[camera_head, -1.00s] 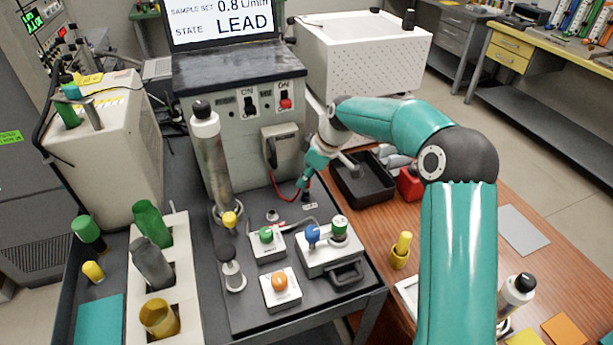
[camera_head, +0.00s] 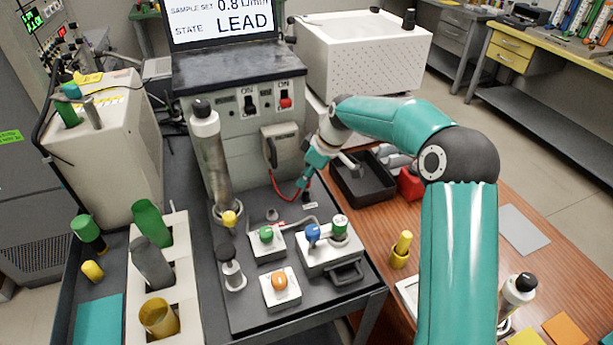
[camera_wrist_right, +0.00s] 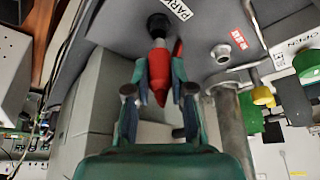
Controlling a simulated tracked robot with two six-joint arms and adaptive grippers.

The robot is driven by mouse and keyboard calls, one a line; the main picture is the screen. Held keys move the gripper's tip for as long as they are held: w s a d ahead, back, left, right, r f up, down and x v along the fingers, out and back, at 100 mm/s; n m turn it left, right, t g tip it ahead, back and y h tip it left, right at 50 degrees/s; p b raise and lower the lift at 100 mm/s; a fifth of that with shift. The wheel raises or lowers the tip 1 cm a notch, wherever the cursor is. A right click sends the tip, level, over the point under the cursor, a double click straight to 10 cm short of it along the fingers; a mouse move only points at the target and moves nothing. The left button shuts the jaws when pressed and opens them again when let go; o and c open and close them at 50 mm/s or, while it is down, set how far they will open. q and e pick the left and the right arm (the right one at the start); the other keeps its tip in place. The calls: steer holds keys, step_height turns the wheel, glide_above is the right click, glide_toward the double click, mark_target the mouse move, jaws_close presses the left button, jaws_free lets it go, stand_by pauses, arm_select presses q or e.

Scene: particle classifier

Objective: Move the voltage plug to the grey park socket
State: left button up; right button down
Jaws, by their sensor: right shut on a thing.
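My right gripper (camera_wrist_right: 158,92) is shut on the red voltage plug (camera_wrist_right: 160,76) in the right wrist view, with a finger on each side of it. The plug's metal end points at the dark round park socket (camera_wrist_right: 158,24), beside the PARK label (camera_wrist_right: 178,8). They line up and look touching; how deep the pin sits, I cannot tell. In the head view my right gripper (camera_head: 303,183) is low over the back right of the dark tray, by a small label (camera_head: 310,205). The plug is mostly hidden there. My left gripper is not in view.
A grey round socket (camera_wrist_right: 221,53) stands by a red-and-white label. A red cable (camera_head: 276,184) hangs from the instrument box (camera_head: 235,135). Valve blocks with green, blue and orange knobs (camera_head: 280,281) stand in front. A black bin (camera_head: 362,186) is to the right.

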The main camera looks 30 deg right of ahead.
steer(key=shift+f+b, duration=1.2)
steer(key=shift+f, duration=0.25)
stand_by(0.5)
steer(key=c, duration=0.9)
jaws_free()
steer(key=shift+c, duration=0.2)
steer(key=shift+r, duration=0.1)
steer(key=v, duration=1.1)
steer(key=shift+s+r, duration=0.15)
steer(key=shift+r, duration=0.2)
steer(key=shift+f, duration=0.1)
